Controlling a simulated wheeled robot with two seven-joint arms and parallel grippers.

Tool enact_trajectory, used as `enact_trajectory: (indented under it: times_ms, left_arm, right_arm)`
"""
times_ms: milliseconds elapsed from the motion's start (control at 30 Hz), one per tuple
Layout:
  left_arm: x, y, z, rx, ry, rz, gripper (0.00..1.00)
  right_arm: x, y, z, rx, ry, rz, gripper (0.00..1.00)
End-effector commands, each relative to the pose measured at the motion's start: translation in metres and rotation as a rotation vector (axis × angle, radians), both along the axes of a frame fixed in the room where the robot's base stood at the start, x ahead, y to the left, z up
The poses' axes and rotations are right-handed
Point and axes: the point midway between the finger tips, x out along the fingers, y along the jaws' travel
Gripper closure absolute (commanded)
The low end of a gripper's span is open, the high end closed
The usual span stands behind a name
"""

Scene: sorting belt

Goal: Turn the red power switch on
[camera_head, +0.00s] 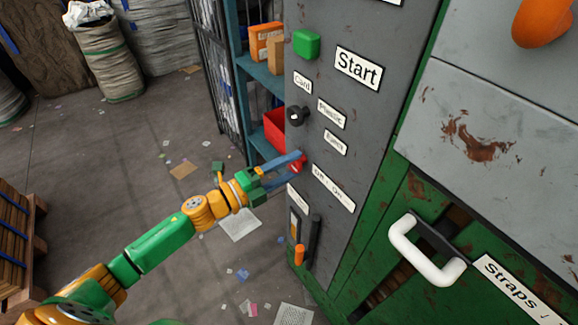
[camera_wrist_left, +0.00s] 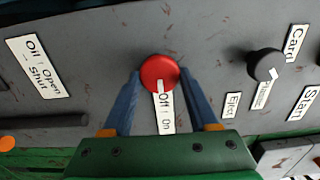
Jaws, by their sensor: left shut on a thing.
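The red power switch (camera_wrist_left: 160,73) is a round red knob on the grey control panel (camera_wrist_left: 215,50). A white mark at its lower edge meets the "Off / On" label (camera_wrist_left: 166,115) in the left wrist view. In the head view the switch (camera_head: 298,167) is mostly hidden by blue fingers. My left gripper (camera_head: 295,164) reaches it from the left, and its fingers lie on either side of the knob, shut on it. The "Off / On" label also shows in the head view (camera_head: 334,188). My right gripper is not in view.
A green Start button (camera_head: 306,44) and a black selector knob (camera_head: 297,116) sit above the switch. An orange-tipped lever (camera_head: 299,255) is below. A white handle (camera_head: 428,250) sticks out at right. Shelves (camera_head: 260,75) stand behind the panel. The floor at left is mostly open, with scraps.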

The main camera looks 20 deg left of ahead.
Motion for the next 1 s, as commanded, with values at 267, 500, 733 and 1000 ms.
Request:
enact_trajectory:
  times_ms: [267, 500, 733, 1000]
  left_arm:
    - [0.000, 0.000, -0.001, 0.001, 0.000, -0.001, 0.12]
    - [-0.002, 0.002, -0.002, 0.000, 0.002, 0.000, 0.12]
    - [-0.034, 0.026, -0.004, 0.002, 0.006, 0.000, 0.12]
    - [-0.056, 0.043, -0.001, 0.002, 0.002, 0.000, 0.12]
  right_arm:
    - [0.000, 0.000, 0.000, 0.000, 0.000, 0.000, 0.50]
    - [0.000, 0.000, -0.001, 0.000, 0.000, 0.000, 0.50]
    - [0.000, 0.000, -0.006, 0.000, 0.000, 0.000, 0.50]
    - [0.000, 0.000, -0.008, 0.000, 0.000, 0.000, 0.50]
